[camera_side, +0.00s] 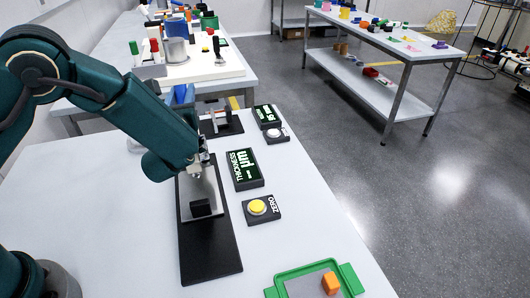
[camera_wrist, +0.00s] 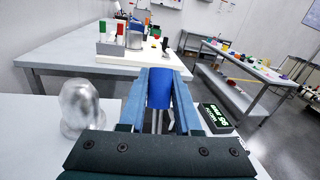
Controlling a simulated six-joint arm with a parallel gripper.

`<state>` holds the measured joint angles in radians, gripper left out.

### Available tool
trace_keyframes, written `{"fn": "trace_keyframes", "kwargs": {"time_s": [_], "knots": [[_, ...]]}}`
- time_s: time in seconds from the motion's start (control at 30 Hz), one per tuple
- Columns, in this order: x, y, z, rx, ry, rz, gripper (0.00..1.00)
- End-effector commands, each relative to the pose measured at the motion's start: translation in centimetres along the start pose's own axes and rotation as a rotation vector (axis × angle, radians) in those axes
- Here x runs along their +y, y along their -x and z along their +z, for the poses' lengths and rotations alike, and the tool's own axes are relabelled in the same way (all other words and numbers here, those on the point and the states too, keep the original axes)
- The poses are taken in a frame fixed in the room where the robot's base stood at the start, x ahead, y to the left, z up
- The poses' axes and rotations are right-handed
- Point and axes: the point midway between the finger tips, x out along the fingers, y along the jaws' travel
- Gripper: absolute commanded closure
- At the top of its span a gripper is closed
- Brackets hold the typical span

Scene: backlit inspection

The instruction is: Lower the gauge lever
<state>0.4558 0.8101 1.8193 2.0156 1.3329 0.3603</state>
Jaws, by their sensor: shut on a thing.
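My gripper (camera_wrist: 160,115) is shut on a blue cylinder, which looks like the handle of the gauge lever (camera_wrist: 160,88). In the wrist view it sits between the two blue-grey fingers, with thin metal rods showing below it. In the side view the blue handle and fingers (camera_side: 181,95) show just beyond my wrist, mostly hidden by the arm. The gauge has a long black base (camera_side: 212,262) with a grey plate and a small black block (camera_side: 201,208) on it. My arm hides the gauge's upper part and the lever's joint.
Right of the gauge are a THICKNESS display (camera_side: 244,169), a yellow ZERO button (camera_side: 257,207), another display (camera_side: 267,115) and a white button (camera_side: 275,133). A green tray (camera_side: 350,278) with an orange cube (camera_side: 330,283) lies at the front right. A silver dome (camera_wrist: 80,108) stands left of my gripper.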

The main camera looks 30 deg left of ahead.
Motion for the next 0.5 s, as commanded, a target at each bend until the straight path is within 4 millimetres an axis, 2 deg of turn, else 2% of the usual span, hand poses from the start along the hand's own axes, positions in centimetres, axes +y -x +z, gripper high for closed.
{"fn": "trace_keyframes", "kwargs": {"time_s": [0.5], "knots": [[-0.04, 0.27, 0.01, -0.037, -0.011, -0.002, 1.00]]}}
